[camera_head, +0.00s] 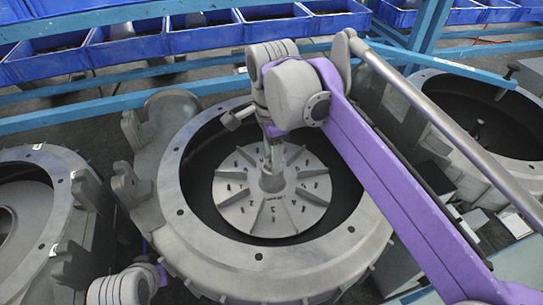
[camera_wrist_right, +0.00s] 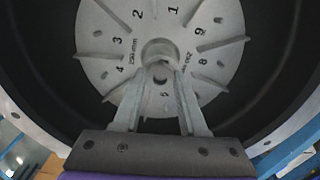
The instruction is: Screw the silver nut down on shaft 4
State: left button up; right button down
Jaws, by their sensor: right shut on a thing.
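My right gripper (camera_head: 270,150) reaches down from its purple arm over the grey finned impeller (camera_head: 240,212) in the middle round housing. In the right wrist view, the fingers of the right gripper (camera_wrist_right: 160,84) point at the hub (camera_wrist_right: 152,48) of the impeller. They are shut on a small silver piece (camera_wrist_right: 160,73), which looks like the nut, at the shaft end in the hub's middle. The fingers hide part of it, and I cannot tell how far down it sits. Numbers ring the impeller face. My left gripper is out of view.
The housing's wide grey rim (camera_head: 300,271) surrounds the impeller, with a dark gap between. Other round housings stand at the left (camera_head: 30,168) and right (camera_head: 455,85). Blue bins (camera_head: 125,46) on a blue rack (camera_head: 100,103) line the back.

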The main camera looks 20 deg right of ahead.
jog(key=m, duration=0.9)
jog(key=c, duration=0.7)
grip_release()
